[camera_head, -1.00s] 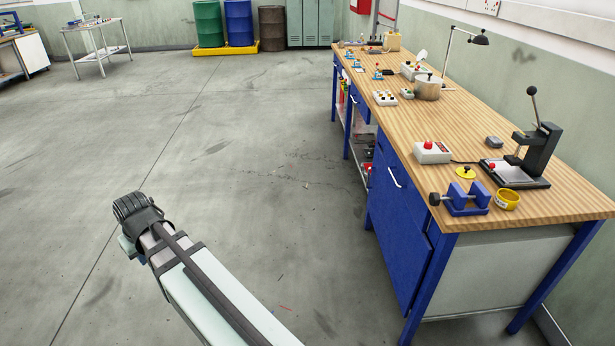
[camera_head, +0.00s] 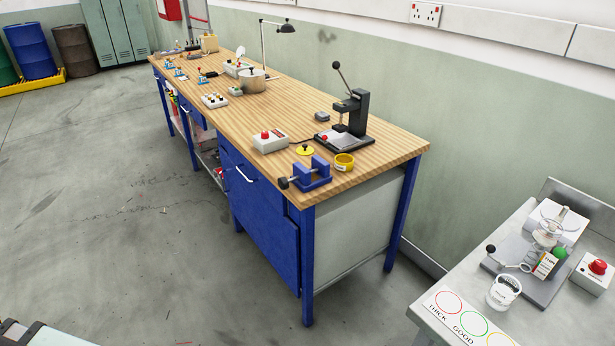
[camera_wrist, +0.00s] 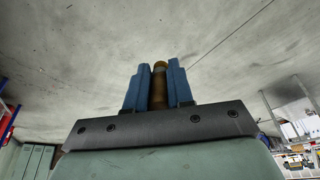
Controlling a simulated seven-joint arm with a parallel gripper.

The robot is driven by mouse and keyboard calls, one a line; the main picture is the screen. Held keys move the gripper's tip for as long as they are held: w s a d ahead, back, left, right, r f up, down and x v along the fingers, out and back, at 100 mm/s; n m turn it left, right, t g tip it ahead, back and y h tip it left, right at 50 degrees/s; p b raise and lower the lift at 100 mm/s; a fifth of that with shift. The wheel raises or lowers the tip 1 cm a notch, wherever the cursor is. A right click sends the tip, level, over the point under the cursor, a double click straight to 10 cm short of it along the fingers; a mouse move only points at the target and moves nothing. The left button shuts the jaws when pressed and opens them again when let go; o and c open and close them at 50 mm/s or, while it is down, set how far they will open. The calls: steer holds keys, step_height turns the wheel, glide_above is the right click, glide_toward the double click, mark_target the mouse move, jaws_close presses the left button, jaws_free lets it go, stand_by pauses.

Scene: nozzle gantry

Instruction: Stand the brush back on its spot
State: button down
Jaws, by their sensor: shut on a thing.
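My gripper (camera_wrist: 159,63) shows in the wrist view with its two blue fingers closed on a brown, rounded rod. I take this rod to be the brush (camera_wrist: 159,88); only its brown part shows between the fingers and the rest is hidden. The concrete floor lies beyond it. In the head view the gripper is out of sight, with only a piece of my arm at the bottom left corner. I cannot make out the brush's spot in these views.
Floor at left is clear.

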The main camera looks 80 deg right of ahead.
steer(key=s+d+r+m+g+h, duration=0.1)
steer(key=s+d+m, duration=0.25)
steer(key=d, duration=1.15)
steer(key=s+d+r+m, duration=0.15)
steer(key=s+d, duration=0.25)
steer(key=d, duration=1)
steer(key=s+d+m+g+h, duration=0.1)
steer(key=s+d+m, duration=0.25)
steer(key=d, duration=1.15)
steer(key=s+d+r+m+g, duration=0.1)
steer(key=s+d+r+m, duration=0.2)
steer(key=s+d, duration=1.05)
steer(key=s+d+r+m+y, duration=0.1)
steer(key=s+d+r+m, duration=0.2)
steer(key=s+d, duration=1)
steer(key=s+d+r+m+g, duration=0.1)
steer(key=s+d+r+m, duration=0.15)
steer(key=s+d, duration=1.05)
steer(key=shift+m+y, duration=0.3)
steer(key=shift+y, duration=0.5)
steer(key=shift+w+d+f, duration=0.35)
steer(key=shift+w+f, duration=0.35)
steer(key=shift+f, duration=0.8)
steer(key=shift+w+d+f, duration=0.35)
steer(key=shift+w+f, duration=0.3)
steer(key=shift+f, duration=0.9)
steer(key=shift+w+d+f, duration=0.35)
steer(key=shift+w+f, duration=0.35)
steer(key=shift+f, duration=0.8)
